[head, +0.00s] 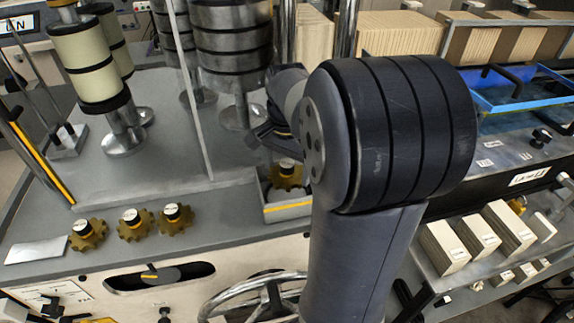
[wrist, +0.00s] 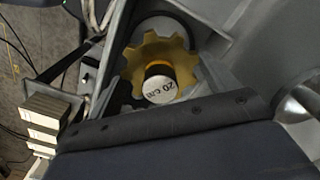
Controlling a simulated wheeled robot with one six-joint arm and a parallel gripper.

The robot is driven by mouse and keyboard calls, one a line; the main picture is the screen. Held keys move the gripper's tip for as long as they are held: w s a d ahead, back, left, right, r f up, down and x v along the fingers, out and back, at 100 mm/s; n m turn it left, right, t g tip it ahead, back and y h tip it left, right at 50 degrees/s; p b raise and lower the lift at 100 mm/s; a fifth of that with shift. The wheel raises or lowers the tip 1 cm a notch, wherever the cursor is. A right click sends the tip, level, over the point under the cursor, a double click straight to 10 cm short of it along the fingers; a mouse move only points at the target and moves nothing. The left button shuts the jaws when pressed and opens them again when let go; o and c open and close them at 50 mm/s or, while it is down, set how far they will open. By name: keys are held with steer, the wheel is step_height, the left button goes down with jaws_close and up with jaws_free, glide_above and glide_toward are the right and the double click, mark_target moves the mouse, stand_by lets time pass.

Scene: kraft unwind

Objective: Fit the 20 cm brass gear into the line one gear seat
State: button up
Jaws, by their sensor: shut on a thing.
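The 20 cm brass gear (wrist: 150,55) is a toothed yellow gear with a dark hub and a white cap reading "20 cm", in the middle of the wrist view. In the head view the gear (head: 286,178) is partly hidden below my gripper (head: 274,143). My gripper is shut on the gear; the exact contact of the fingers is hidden. The gear is over a small grey open bay (head: 288,212) with a yellow stripe on its front. A pale round part shows just below the gear there. I cannot tell whether the gear touches it, and no seat label is readable.
Three similar capped gears (head: 130,225) lie in a row on the deck at left, beside a white card (head: 36,250). Stacked rollers (head: 230,50) stand behind. A handwheel (head: 255,296) is on the front panel. A blue tray (head: 510,92) is at right.

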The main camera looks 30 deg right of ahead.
mark_target(287, 196)
steer(key=shift+f+b, duration=2.3)
steer(key=shift+f, duration=0.8)
steer(key=o, duration=1.2)
step_height(287, 196, up, 11)
steer(key=shift+f+p, duration=0.1)
steer(key=shift+p, duration=0.3)
step_height(287, 196, down, 10)
steer(key=shift+f+b, duration=0.25)
steer(key=shift+b, duration=0.15)
steer(key=shift+r+p, duration=0.95)
steer(key=shift+r, duration=0.25)
